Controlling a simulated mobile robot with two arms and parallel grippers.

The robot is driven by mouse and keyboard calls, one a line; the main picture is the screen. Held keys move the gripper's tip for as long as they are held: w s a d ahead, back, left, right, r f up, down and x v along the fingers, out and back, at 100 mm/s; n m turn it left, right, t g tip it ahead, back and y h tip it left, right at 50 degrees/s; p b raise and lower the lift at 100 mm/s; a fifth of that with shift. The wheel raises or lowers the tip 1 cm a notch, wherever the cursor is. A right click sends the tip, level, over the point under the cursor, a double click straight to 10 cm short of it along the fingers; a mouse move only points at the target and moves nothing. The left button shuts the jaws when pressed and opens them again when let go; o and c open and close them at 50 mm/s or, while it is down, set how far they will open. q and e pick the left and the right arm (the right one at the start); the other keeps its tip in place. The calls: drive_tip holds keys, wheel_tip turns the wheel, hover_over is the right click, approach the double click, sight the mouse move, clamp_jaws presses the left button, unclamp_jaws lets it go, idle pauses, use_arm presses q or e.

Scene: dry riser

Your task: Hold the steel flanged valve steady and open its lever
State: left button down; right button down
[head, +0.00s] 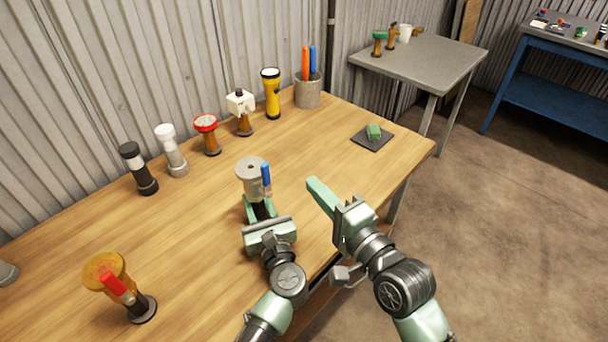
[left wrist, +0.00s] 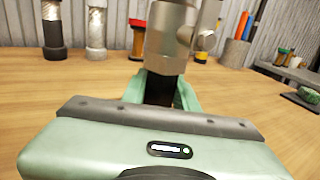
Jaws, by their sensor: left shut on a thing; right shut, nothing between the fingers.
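The steel flanged valve (head: 252,180) stands upright near the middle of the wooden table, with a round grey top and a blue lever (head: 266,174) on its right side. The lever points roughly up along the body. My left gripper (head: 260,209) is shut around the valve's dark lower part; its fingers hide part of the base. In the left wrist view the grey valve body (left wrist: 172,38) rises between the green fingers, its top cut off. My right gripper (head: 317,188) is shut and empty, to the right of the valve and apart from the lever.
An orange valve with a red lever (head: 117,287) stands front left. Several fittings line the back, including a red-topped one (head: 206,124) and a yellow one (head: 271,95), beside a grey cup (head: 308,92). A dark pad (head: 372,143) bears a green block.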

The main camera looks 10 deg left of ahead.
drive_tip(key=shift+s+d, duration=0.35)
drive_tip(key=shift+s, duration=0.15)
use_arm(q)
drive_tip(key=c, duration=1)
unclamp_jaws()
drive_tip(key=v, duration=1.2)
drive_tip(key=shift+f, duration=0.1)
drive_tip(key=shift+s, duration=0.1)
